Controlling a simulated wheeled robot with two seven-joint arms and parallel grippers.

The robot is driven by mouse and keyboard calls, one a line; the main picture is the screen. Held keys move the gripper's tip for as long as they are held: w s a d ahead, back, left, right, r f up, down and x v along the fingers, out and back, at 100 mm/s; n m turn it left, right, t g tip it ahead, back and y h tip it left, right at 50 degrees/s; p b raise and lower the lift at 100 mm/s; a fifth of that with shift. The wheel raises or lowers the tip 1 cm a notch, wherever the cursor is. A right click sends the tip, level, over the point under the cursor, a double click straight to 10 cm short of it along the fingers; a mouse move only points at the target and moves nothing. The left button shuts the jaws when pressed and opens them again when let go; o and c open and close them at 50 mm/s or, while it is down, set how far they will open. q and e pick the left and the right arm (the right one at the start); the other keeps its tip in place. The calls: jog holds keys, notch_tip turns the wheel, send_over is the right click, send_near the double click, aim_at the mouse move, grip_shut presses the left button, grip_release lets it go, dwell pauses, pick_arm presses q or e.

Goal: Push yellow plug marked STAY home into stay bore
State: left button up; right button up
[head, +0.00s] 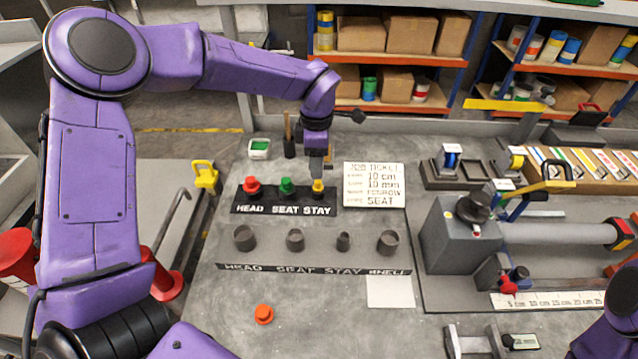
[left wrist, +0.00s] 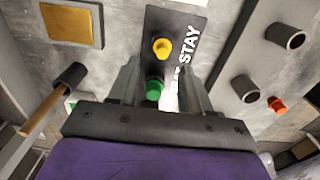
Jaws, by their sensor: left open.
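The yellow plug (head: 318,187) stands upright at the STAY end of a black rack (head: 270,209), beside a green plug (head: 287,186) and a red plug (head: 251,185). My left gripper (head: 321,172) is open just above the yellow plug. In the left wrist view, the yellow plug (left wrist: 162,48) shows ahead of the spread fingers, and the green plug (left wrist: 154,88) shows between them. I cannot tell whether a finger touches either. The stay bore (head: 343,241) is a narrow dark cylinder above STAY on the front strip. My right gripper is out of view.
An orange plug (head: 264,314) lies in front. A ticket board (head: 374,185) is right of the rack. A grey machine (head: 460,247) stands farther right. The front left table is mostly clear.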

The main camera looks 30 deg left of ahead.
aim_at(318, 181)
pick_arm(q)
notch_tip(318, 181, down, 4)
jog(key=shift+s+d+f+p, duration=0.15)
jog(key=shift+f+p, duration=0.1)
jog(key=shift+p, duration=0.55)
jog(key=shift+f, duration=0.35)
grip_shut()
jog(key=shift+r, duration=0.1)
